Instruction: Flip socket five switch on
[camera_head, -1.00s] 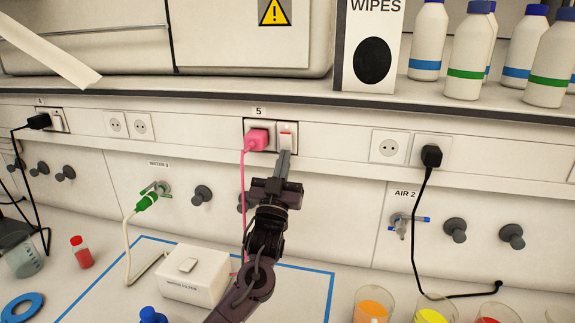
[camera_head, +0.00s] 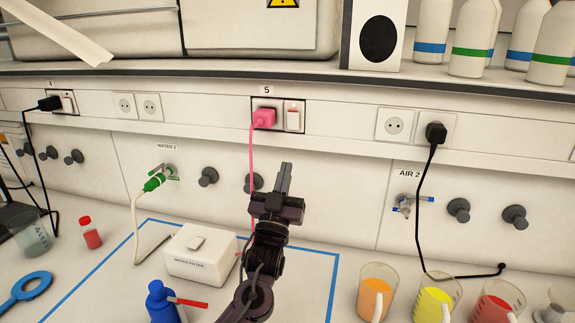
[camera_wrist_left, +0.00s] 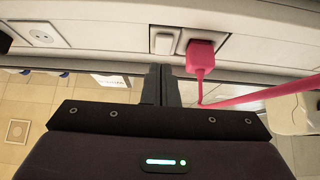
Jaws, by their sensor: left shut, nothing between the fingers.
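The socket five panel, labelled 5, is on the wall rail in the head view, with a pink plug (camera_head: 264,118) in its left half. Its white rocker switch (camera_head: 294,117) is in the right half, with a small reddish mark at its top. In the left wrist view the switch (camera_wrist_left: 163,42) is beside the pink plug (camera_wrist_left: 201,54). My left gripper (camera_head: 284,178) is shut and empty, below the switch and apart from it. In the left wrist view its closed fingers (camera_wrist_left: 161,88) point toward the panel. My right gripper is not in view.
The pink cord (camera_head: 251,170) hangs just left of my left gripper. A white box (camera_head: 200,254) and a blue bottle (camera_head: 161,300) are on the bench at left. Beakers (camera_head: 375,290) of coloured liquid are at right. The shelf edge (camera_head: 330,78) runs above the panel.

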